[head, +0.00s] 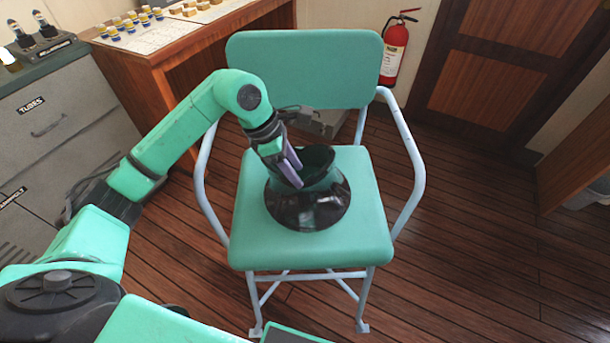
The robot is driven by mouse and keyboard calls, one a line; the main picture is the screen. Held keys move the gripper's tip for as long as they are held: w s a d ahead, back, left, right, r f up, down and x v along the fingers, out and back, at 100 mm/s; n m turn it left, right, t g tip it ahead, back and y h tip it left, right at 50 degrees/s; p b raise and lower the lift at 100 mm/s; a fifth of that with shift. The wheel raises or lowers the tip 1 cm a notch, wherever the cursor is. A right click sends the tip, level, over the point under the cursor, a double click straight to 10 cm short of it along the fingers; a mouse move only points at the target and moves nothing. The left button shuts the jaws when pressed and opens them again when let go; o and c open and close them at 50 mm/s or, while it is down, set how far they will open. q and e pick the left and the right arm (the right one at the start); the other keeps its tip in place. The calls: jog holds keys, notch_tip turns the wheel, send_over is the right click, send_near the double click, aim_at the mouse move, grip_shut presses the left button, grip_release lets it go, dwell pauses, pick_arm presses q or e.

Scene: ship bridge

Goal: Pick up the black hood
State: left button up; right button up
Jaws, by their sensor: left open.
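The black hood (312,211) rests on the seat of a green chair (257,245). It has a wide, glossy dark flared base and a narrower greenish-dark upper part with an open, slanted top. My left gripper (294,173) comes down from the upper left to the hood's upper left rim. Its purple-grey fingers are open and overlap the rim in the picture. I cannot tell whether they touch it or whether one finger is inside the opening. My right gripper does not show.
The chair's pale tubular armrests (413,165) stand on both sides of the seat. A wooden desk (165,75) and a grey drawer cabinet (55,120) are at the left. A fire extinguisher (394,52) hangs behind. Wooden floor (475,240) is clear at the right.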

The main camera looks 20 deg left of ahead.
aim_at(305, 182)
pick_arm(q)
jog(key=p+x, duration=0.1)
jog(key=x, duration=0.4)
jog(key=shift+w+d+f, duration=0.15)
jog(key=shift+f, duration=0.1)
jog(key=c, duration=0.7)
grip_shut()
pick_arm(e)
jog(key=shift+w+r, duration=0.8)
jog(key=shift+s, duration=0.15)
